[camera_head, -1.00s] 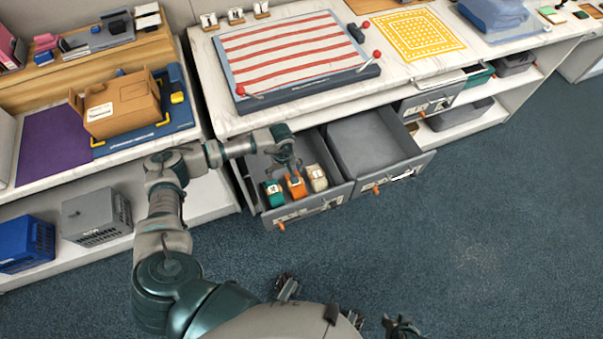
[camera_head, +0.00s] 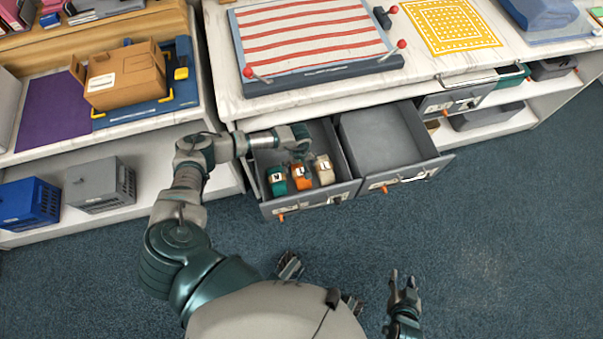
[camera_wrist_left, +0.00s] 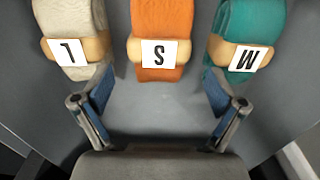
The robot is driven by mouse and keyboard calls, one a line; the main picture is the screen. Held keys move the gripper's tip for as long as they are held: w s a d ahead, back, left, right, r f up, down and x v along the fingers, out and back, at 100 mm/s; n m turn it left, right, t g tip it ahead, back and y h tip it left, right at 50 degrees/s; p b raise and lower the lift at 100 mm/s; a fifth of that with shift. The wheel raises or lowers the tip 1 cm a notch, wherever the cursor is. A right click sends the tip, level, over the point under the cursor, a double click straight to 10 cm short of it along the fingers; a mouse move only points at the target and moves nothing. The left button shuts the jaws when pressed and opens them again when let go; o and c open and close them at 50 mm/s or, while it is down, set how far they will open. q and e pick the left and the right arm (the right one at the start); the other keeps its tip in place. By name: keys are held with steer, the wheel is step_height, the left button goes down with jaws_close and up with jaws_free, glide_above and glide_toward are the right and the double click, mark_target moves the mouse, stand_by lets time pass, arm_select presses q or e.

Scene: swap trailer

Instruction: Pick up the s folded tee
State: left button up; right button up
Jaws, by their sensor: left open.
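The s folded tee is an orange roll (camera_head: 300,177) with a tan band and a white S label. It lies in the open left drawer between a teal roll (camera_head: 277,182) and a cream roll (camera_head: 324,170). In the left wrist view the orange tee (camera_wrist_left: 160,20) is at top centre. My left gripper (camera_head: 300,152) is over the drawer, just behind the orange tee. In its wrist view the open fingers (camera_wrist_left: 156,85) have bare drawer floor between them, and the tee lies just beyond the tips. My right gripper (camera_head: 403,282) is open and empty over the floor.
The grey left drawer's front (camera_head: 310,200) and walls surround the tees. The teal tee (camera_wrist_left: 247,30) is labelled M and the cream one (camera_wrist_left: 67,25) L. An empty open drawer (camera_head: 385,140) is to the right. The striped board (camera_head: 320,75) is on the counter above.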

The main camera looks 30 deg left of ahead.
mark_target(301, 169)
arm_select(q)
steer(key=f, duration=0.2)
steer(key=f+b, duration=0.1)
steer(key=f, duration=0.1)
steer(key=shift+d+f, duration=0.2)
steer(key=shift+f, duration=0.15)
steer(key=shift+w+f+b, duration=0.1)
steer(key=shift+f+b, duration=0.1)
steer(key=shift+b, duration=0.1)
steer(key=shift+a, duration=0.2)
steer(key=c, duration=1.3)
steer(key=shift+d+r, duration=0.1)
steer(key=shift+d, duration=0.05)
steer(key=shift+c, duration=0.2)
arm_select(e)
steer(key=w+r+t, duration=0.1)
steer(key=w, duration=0.1)
steer(key=w+a+r+t+y, duration=0.1)
steer(key=w+t, duration=0.1)
steer(key=shift+r, duration=0.4)
